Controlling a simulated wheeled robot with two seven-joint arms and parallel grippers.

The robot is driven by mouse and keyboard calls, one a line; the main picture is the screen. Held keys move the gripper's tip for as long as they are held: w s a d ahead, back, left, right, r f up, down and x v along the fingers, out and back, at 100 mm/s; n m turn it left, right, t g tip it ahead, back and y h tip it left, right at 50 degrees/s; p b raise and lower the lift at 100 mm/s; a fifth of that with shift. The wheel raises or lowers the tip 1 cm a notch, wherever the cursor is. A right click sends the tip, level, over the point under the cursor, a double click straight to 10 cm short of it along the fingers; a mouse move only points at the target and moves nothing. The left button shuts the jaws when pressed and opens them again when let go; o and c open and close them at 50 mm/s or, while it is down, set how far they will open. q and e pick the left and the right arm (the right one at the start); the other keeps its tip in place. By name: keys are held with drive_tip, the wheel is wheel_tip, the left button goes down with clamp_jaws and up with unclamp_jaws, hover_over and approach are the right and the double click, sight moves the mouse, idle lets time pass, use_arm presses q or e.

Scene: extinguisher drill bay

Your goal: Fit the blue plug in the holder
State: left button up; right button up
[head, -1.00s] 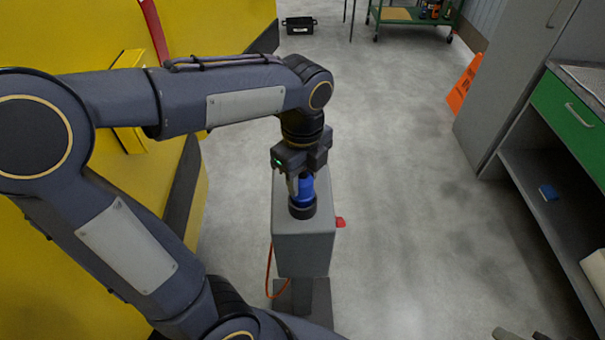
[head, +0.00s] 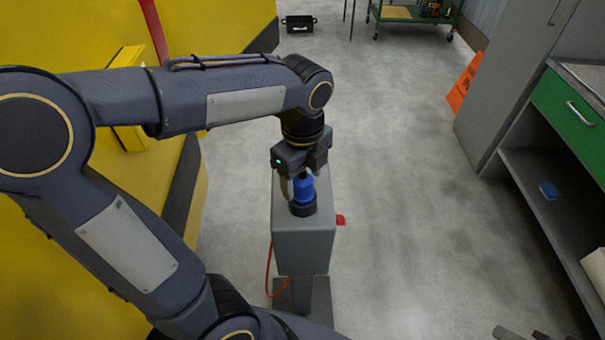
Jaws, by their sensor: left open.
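The blue plug (head: 303,188) stands upright in the black round holder (head: 303,209) on top of a grey box-shaped stand (head: 302,245). My left gripper (head: 301,183) points down over the plug, with its fingers open on either side of the plug's upper part. The gripper partly hides the plug's top. How deep the plug sits in the holder cannot be told. My right gripper is not in the head view.
An orange cable (head: 268,270) hangs from the stand, and a red part (head: 340,220) sticks out at its right. A yellow machine (head: 60,45) fills the left. A grey cabinet and workbench (head: 575,105) line the right. The floor (head: 410,200) between is clear.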

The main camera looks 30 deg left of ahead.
use_arm(q)
drive_tip(key=shift+r, duration=0.1)
wheel_tip(320, 180, up, 8)
drive_tip(key=shift+f+p, duration=0.2)
drive_tip(key=shift+p, duration=0.1)
drive_tip(key=shift+s+a+f+n, duration=0.15)
drive_tip(key=shift+s+n, duration=0.15)
drive_tip(key=shift+n, duration=0.2)
drive_tip(key=s+d+f+n+t+h, duration=0.1)
drive_tip(key=s+f+n+t+h, duration=0.2)
drive_tip(key=s+n, duration=0.8)
drive_tip(key=shift+d+f+n+t+h, duration=0.3)
drive_tip(key=shift+f+n+t, duration=1.5)
drive_tip(key=shift+n, duration=3.5)
drive_tip(key=shift+s+a+f+g, duration=0.1)
drive_tip(key=shift+a+f+g, duration=0.05)
drive_tip(key=shift+f+g, duration=0.35)
